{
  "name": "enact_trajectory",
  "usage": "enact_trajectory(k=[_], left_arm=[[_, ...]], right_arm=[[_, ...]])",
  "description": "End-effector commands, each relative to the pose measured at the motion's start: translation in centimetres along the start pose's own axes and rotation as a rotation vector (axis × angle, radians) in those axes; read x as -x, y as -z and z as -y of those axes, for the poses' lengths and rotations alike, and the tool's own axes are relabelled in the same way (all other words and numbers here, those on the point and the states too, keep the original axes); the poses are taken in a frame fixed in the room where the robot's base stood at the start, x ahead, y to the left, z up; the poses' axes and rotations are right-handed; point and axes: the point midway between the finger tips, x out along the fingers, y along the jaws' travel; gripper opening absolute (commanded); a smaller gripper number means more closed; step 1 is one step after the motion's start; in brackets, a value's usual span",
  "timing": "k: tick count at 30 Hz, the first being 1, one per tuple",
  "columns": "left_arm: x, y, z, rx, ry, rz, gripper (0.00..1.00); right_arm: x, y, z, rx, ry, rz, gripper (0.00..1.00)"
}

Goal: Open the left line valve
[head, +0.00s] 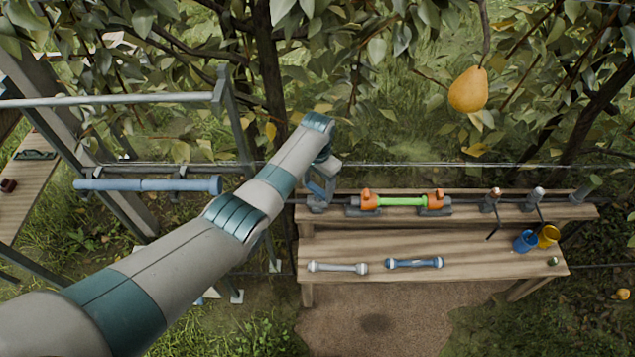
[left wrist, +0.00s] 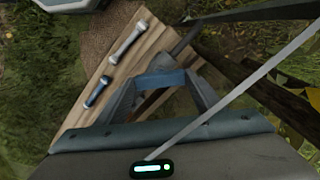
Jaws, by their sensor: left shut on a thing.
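My left gripper (head: 320,190) reaches down at the left end of the upper bench shelf. In the left wrist view its fingers (left wrist: 162,90) are shut on a blue bar-like part (left wrist: 162,79), which seems to be the handle of the left line valve. In the head view a grey fitting (head: 317,206) sits on the shelf just under the gripper, and the fingers hide most of it. I cannot tell how far the handle is turned. My right gripper is not in view.
A green tube (head: 402,202) with orange end pieces lies right of the gripper. On the lower wooden bench (head: 460,245) lie a grey rod (head: 338,267) and a blue rod (head: 414,263), with a blue cup (head: 525,240) and yellow cup (head: 548,236) at right. A wire (head: 420,165) runs behind.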

Motion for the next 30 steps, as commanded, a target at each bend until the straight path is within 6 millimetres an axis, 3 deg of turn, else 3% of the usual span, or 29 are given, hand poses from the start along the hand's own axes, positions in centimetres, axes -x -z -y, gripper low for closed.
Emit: enact_trajectory(k=[18, 30], left_arm=[[0.2, 0.1, -0.1, 0.552, -0.001, -0.002, 0.4], [0.1, 0.1, 0.0, 0.707, 0.0, -0.003, 0.4]], right_arm=[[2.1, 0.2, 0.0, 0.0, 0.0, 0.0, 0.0], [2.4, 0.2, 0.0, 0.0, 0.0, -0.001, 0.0]])
